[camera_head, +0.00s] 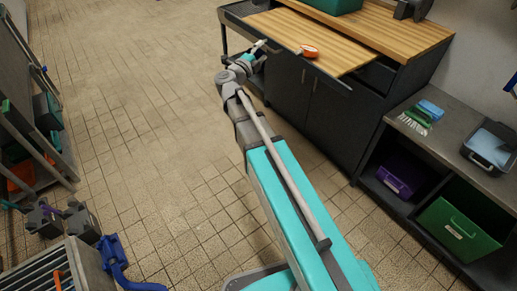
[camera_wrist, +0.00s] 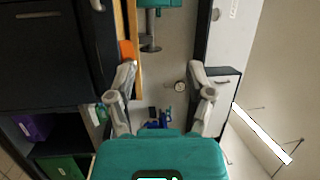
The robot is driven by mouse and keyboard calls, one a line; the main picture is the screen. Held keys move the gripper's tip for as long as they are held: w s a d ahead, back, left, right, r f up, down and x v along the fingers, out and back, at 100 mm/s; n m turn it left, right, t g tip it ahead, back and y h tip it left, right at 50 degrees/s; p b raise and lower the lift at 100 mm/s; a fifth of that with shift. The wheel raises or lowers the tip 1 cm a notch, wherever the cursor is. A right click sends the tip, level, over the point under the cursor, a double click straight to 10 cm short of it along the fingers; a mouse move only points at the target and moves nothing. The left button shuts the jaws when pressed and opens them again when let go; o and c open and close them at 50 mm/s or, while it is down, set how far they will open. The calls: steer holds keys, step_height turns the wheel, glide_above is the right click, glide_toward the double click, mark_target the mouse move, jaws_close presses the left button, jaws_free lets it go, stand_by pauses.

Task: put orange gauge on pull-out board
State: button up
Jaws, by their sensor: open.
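The orange gauge (camera_head: 309,52) lies on the pull-out board (camera_head: 340,57), near its front edge. The board is pale wood and sticks out from under the bench top. My gripper (camera_head: 260,50) is just left of the board in the head view, apart from the gauge. In the wrist view my gripper (camera_wrist: 164,72) is open, with nothing held between its fingers. An orange patch, likely the gauge (camera_wrist: 126,49), shows beside the left finger, against the board's edge (camera_wrist: 138,60).
A teal bin (camera_head: 335,4) stands on the wooden bench top (camera_head: 405,30). The dark cabinet (camera_head: 325,105) is below. A lower shelf unit (camera_head: 450,125) at right holds brushes, a tray and purple and green bins.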

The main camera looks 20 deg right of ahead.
steer(key=w+a+n+t+y, duration=0.3)
steer(key=a+n+t+y, duration=0.5)
steer(key=n+y, duration=0.45)
steer(key=s+a+f+n+g+y, duration=0.55)
steer(key=a+f+n+y, duration=0.2)
steer(key=n, duration=0.25)
steer(key=s+d+f+n+g+h, duration=0.2)
steer(key=s+f+g, duration=0.5)
steer(key=s, duration=0.4)
steer(key=s+d+f+n+g+h, duration=0.2)
steer(key=s+d+f+g, duration=0.3)
steer(key=s, duration=0.6)
steer(key=shift+s+f+n+g+h, duration=0.35)
steer(key=shift+f+g, duration=0.55)
steer(key=shift+g, duration=0.35)
